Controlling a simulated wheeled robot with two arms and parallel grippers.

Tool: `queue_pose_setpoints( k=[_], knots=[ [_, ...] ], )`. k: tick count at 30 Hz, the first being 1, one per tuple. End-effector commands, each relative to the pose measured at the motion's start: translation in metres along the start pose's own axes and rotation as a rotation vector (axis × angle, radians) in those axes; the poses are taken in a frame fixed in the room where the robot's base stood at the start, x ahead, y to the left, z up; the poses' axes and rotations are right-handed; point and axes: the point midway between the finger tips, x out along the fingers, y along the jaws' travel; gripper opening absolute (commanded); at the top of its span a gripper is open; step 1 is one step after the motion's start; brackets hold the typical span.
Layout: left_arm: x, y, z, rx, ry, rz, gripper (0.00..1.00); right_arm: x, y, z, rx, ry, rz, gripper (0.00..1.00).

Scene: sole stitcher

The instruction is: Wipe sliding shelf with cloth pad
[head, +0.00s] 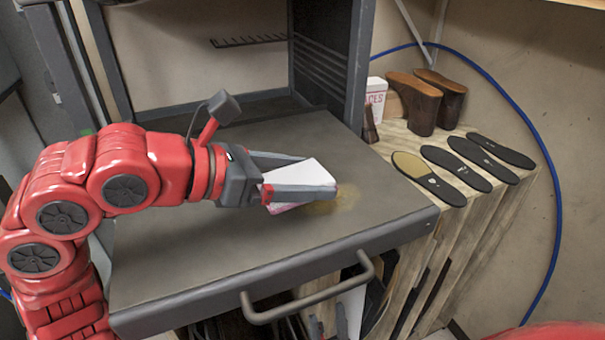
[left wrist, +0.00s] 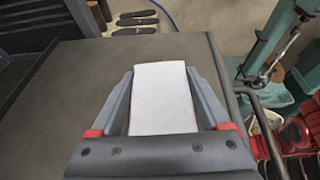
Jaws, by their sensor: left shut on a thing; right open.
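The cloth pad (head: 300,174) is a white block with a pinkish lower edge. My left gripper (head: 300,187) is shut on it, one finger along each side, low over the sliding shelf. I cannot tell whether the pad touches the surface. The sliding shelf (head: 190,245) is a dark grey, pulled-out top with a bar handle at its front. A yellowish stain (head: 338,203) shows beside the pad. In the left wrist view the pad (left wrist: 162,98) lies between both fingers, above the shelf (left wrist: 60,105). My right gripper does not show.
A wooden stand at the right holds several dark insoles (head: 455,170), brown boots (head: 425,103) and a white box (head: 376,97). The cabinet frame (head: 340,50) rises behind the shelf. The shelf handle (head: 310,297) sticks out in front. A blue hose runs along the wall.

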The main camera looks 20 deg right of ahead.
Motion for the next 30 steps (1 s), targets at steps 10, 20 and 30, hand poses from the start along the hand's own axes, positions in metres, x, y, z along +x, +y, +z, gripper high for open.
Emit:
queue_pose_setpoints(
  k=[10, 20, 30],
  knots=[
    [0.001, 0.000, -0.003, 0.000, 0.001, 0.000, 0.27, -0.002, 0.000, 0.000, 0.000, 0.000, 0.000, 0.45],
    [0.004, 0.000, -0.009, 0.000, 0.001, 0.001, 0.27, -0.005, 0.000, 0.001, 0.000, 0.000, 0.000, 0.45],
    [0.006, 0.000, -0.016, 0.000, 0.001, 0.001, 0.27, -0.009, 0.000, 0.002, 0.000, 0.000, 0.000, 0.45]
  ],
)
